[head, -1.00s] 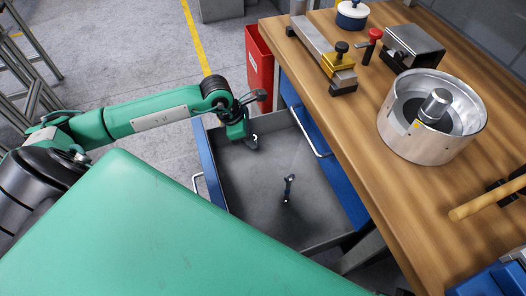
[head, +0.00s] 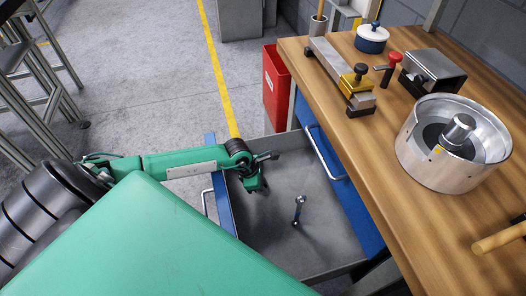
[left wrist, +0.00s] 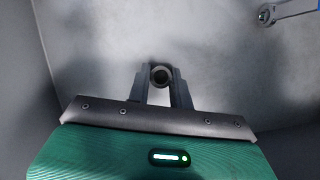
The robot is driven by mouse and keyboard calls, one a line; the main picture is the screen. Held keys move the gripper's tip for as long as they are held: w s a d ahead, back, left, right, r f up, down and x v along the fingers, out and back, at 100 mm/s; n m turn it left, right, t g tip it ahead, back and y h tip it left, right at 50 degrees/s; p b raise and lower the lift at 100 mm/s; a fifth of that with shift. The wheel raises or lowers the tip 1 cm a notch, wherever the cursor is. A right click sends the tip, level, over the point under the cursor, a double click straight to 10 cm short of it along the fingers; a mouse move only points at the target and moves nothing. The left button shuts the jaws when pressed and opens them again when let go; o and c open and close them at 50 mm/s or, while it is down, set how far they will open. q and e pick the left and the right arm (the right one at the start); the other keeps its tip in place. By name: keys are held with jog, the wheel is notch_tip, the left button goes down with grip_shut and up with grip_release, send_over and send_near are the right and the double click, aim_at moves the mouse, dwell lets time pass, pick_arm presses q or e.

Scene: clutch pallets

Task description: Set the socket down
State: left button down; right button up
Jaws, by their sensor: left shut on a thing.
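The socket (left wrist: 160,76) shows in the left wrist view as a small dark ring, end-on between the two fingertips. My left gripper (left wrist: 160,88) is shut on it. In the head view my left gripper (head: 260,187) points down inside the open grey drawer (head: 325,238), near its far left side, and the socket cannot be made out there. Whether the socket touches the drawer floor I cannot tell. My right gripper is not in view.
A wrench (head: 298,209) lies in the drawer, right of my gripper; its end shows in the left wrist view (left wrist: 290,10). The drawer floor around is otherwise clear. A red bin (head: 276,88) stands behind. The wooden bench (head: 378,148) on the right carries a metal housing (head: 420,165).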

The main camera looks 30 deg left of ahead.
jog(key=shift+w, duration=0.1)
pick_arm(q)
jog(key=shift+f, duration=0.1)
jog(key=c, duration=1.3)
grip_release()
jog(key=shift+o, duration=0.2)
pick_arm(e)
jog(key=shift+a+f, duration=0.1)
pick_arm(q)
jog(key=shift+r, duration=0.2)
jog(key=v, duration=0.2)
jog(key=shift+s+a+r+p, duration=0.1)
jog(key=shift+a+r+p, duration=0.1)
jog(key=shift+r+p, duration=0.15)
jog(key=v, duration=0.9)
jog(key=shift+p, duration=0.35)
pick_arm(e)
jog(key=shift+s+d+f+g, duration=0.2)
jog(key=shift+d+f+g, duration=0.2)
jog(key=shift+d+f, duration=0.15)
pick_arm(q)
jog(key=shift+d+r, duration=0.1)
